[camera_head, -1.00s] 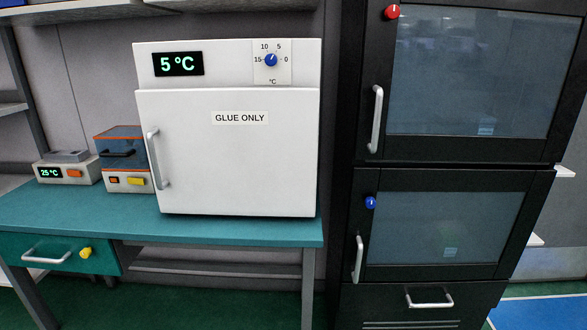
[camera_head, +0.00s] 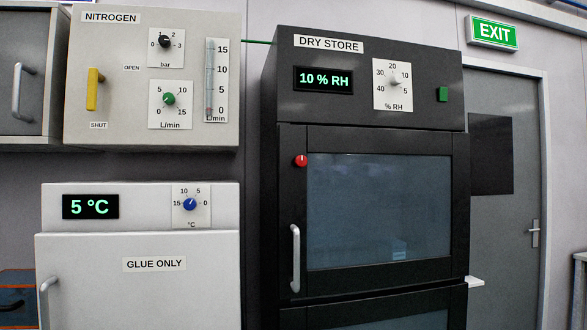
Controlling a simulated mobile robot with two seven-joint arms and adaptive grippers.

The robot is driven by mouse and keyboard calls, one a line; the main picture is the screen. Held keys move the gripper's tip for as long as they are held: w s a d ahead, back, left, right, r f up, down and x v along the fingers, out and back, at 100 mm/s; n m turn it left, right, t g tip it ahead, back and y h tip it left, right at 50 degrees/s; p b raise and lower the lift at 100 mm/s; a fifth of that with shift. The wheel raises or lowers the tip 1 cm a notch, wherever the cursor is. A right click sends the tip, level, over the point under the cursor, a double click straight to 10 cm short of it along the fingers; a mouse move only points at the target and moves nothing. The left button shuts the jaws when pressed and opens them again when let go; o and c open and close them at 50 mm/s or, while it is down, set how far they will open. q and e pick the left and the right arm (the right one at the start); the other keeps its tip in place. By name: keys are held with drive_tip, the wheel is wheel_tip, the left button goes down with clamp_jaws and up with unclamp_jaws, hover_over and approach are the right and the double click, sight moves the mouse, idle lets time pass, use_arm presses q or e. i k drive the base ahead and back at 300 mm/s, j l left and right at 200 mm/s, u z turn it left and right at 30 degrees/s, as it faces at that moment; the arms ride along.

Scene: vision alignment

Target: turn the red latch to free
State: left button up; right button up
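The red latch (camera_head: 301,161) is a small round knob with a white pointer mark. It sits at the upper left of the frame of the black dry store's upper door (camera_head: 378,212). Its white mark points roughly straight up. A vertical silver handle (camera_head: 295,258) is below it on the same door, which looks shut. Neither of my grippers shows in this view.
The dry store's display (camera_head: 323,80) reads 10 % RH, beside a grey dial (camera_head: 393,83) and a green switch (camera_head: 442,94). A white "GLUE ONLY" cabinet (camera_head: 150,290) and a nitrogen panel (camera_head: 120,110) stand left. A grey door (camera_head: 520,180) is at right.

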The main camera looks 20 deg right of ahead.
sight(300, 161)
drive_tip(key=i, duration=0.2)
drive_tip(key=i+z, duration=0.15)
drive_tip(key=z, duration=0.2)
drive_tip(key=i+j+z, duration=0.15)
drive_tip(key=z, duration=0.2)
